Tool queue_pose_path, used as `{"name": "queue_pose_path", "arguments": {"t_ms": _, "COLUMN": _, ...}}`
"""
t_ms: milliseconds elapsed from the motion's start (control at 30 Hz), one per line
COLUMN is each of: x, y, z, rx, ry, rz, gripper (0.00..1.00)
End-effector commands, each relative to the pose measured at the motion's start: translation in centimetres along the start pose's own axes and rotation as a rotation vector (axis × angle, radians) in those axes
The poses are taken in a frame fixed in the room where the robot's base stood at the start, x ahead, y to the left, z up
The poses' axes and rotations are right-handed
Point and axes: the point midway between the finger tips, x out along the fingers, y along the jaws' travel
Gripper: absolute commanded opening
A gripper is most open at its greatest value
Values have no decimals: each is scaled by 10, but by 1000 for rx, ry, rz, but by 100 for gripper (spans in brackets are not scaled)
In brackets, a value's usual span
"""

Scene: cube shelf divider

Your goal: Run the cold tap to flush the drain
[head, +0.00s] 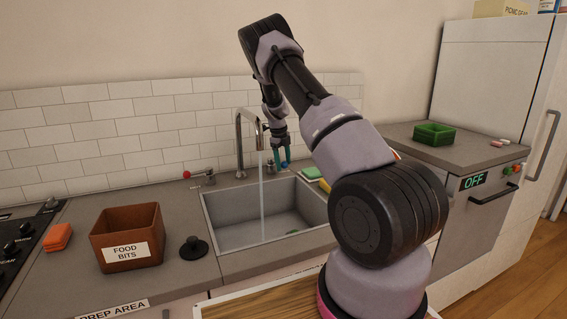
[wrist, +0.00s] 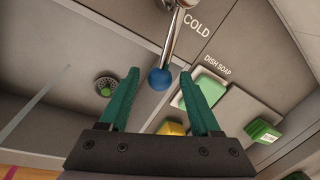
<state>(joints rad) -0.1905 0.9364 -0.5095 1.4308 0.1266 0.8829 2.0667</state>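The cold tap lever (wrist: 173,42), beside the printed word COLD, ends in a blue knob (wrist: 160,79). My gripper (wrist: 159,73) has its two teal fingers spread apart, with the knob seen between their tips; I cannot tell if either touches it. In the head view my gripper (head: 284,164) hangs at the right of the faucet, behind the sink. The curved metal faucet (head: 239,145) stands over the grey sink (head: 225,235). A thin pale stream of water (head: 262,195) falls from it into the basin. The round drain (wrist: 105,86) shows in the wrist view.
A red-knobbed lever (head: 188,175) is left of the faucet. A brown FOOD BITS bin (head: 127,267), a black stopper (head: 193,249) and an orange sponge stack (head: 58,238) are on the left counter.

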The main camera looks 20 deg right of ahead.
Motion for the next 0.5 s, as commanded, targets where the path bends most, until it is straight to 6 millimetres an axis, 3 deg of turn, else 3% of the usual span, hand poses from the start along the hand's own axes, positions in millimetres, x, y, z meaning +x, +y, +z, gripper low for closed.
{"name": "queue_pose_path", "arguments": {"t_ms": 333, "x": -2, "y": 0, "z": 0, "rx": 0, "ry": 0, "rz": 0, "gripper": 68}}
{"name": "queue_pose_path", "arguments": {"t_ms": 500, "x": -22, "y": 0, "z": 1, "rx": 0, "ry": -2, "rz": -1, "gripper": 68}}
